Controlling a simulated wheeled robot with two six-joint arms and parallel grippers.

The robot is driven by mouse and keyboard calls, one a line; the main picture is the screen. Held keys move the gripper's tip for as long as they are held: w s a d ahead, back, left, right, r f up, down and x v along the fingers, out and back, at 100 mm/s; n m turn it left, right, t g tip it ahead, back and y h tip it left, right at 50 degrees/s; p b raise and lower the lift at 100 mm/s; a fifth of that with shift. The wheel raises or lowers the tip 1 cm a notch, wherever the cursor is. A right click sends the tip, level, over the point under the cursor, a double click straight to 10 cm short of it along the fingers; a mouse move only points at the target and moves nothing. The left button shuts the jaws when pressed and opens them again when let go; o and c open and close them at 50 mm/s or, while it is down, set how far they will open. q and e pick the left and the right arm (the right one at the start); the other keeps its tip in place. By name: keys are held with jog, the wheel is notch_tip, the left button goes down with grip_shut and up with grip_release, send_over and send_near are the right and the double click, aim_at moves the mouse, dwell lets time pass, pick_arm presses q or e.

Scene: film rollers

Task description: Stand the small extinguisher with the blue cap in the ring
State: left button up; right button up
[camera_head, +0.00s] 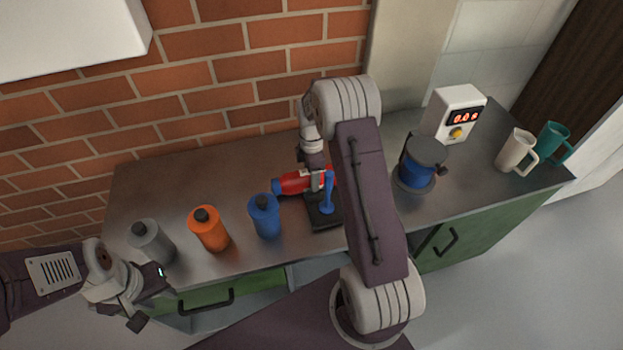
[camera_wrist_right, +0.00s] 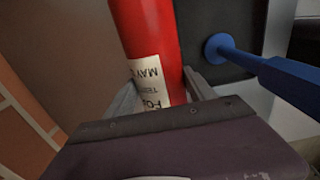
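The small red extinguisher (camera_head: 292,183) lies on its side on the counter, its blue cap (camera_head: 277,187) pointing left. In the right wrist view the red body (camera_wrist_right: 152,45) with a white label runs between my right gripper's (camera_wrist_right: 165,92) fingers, which appear to touch both its sides. In the head view my right gripper (camera_head: 317,180) is partly hidden by its arm. My left gripper (camera_head: 150,297) is open and empty off the counter's front left. I cannot make out a ring for certain; my right arm covers part of the counter.
A black plate (camera_head: 322,216) with a blue upright (camera_head: 327,192) is beside the extinguisher. Grey (camera_head: 151,240), orange (camera_head: 209,229) and blue (camera_head: 265,216) bottles stand left. A dark-topped blue vessel (camera_head: 417,165), a timer box (camera_head: 455,112) and white (camera_head: 514,151) and teal (camera_head: 551,143) mugs stand right.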

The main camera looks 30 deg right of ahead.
grip_shut()
jog(key=shift+w, duration=0.1)
jog(key=shift+r, duration=0.15)
jog(key=shift+r, duration=0.65)
jog(key=r, duration=0.2)
jog(key=shift+d+r, duration=0.2)
jog(key=shift+r, duration=0.2)
jog(key=s+d+r, duration=0.3)
jog(key=d+r, duration=0.3)
jog(key=d, duration=0.5)
jog(key=shift+s+r, duration=0.15)
jog(key=shift+r, duration=0.2)
